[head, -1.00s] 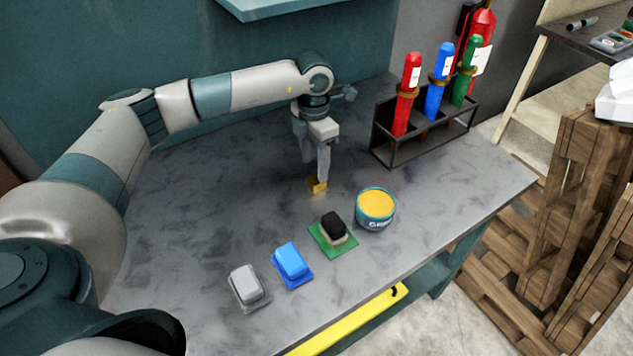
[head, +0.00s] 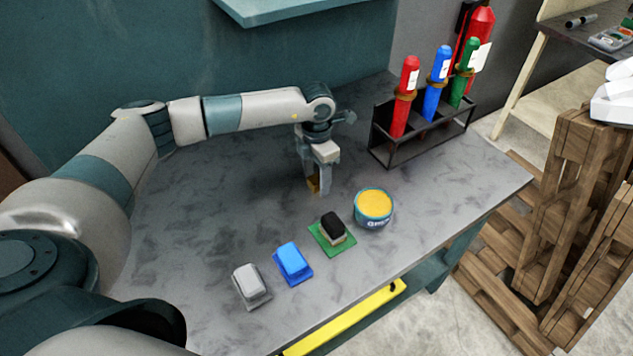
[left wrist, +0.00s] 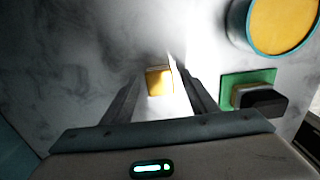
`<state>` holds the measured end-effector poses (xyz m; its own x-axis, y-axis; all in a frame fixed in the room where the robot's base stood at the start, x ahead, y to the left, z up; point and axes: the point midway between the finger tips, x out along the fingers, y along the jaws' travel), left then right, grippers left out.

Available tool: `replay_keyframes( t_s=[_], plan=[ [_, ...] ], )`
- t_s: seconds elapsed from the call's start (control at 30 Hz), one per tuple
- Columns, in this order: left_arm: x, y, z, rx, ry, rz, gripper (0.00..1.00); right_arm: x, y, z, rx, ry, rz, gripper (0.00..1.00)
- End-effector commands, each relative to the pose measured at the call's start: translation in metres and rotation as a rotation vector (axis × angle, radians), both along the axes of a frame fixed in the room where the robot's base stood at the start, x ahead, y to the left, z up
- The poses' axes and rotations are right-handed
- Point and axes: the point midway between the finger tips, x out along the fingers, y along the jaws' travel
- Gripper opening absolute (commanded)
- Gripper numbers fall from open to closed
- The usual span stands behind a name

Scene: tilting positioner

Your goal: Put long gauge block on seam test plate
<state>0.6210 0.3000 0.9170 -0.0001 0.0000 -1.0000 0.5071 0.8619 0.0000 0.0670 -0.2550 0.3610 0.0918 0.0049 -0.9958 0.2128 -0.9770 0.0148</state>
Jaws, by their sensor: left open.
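A small yellow-orange block (head: 313,184) stands on the grey table and may be the long gauge block; no label shows. My left gripper (head: 315,187) points down around it in the head view, partly hiding it. In the left wrist view the block (left wrist: 159,81) lies between the two open fingers, with bright light beside it. I cannot tell which thing is the seam test plate. A green plate (head: 322,243) bears a black-topped block (head: 334,225); they also show right of the fingers in the left wrist view. My right gripper is not in view.
A tin with a yellow top (head: 374,208) stands right of the gripper. A blue block (head: 291,260) and a grey block (head: 250,282) sit near the front edge. A black rack (head: 393,152) holds red, blue and green bottles. The table's left part is clear.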

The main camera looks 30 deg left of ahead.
Motion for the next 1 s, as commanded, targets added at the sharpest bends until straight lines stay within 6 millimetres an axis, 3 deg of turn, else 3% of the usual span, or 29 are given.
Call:
replay_keyframes(
  t_s=[0.07,0.2,0.3,0.73,1.0],
  plan=[
    [0.0,0.0,0.0,0.0,0.0,0.0,0.53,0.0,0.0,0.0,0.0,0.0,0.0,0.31],
    [0.0,0.0,0.0,0.0,0.0,0.0,0.2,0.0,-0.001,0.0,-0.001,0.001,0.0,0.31],
    [0.0,0.0,0.0,0.0,0.0,0.0,0.0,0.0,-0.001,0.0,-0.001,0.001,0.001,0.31],
    [0.001,0.0,0.008,-0.001,-0.002,0.001,0.0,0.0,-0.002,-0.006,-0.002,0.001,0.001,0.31],
    [0.003,-0.003,0.041,-0.001,-0.006,-0.002,0.0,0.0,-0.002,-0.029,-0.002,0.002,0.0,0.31]
  ],
)
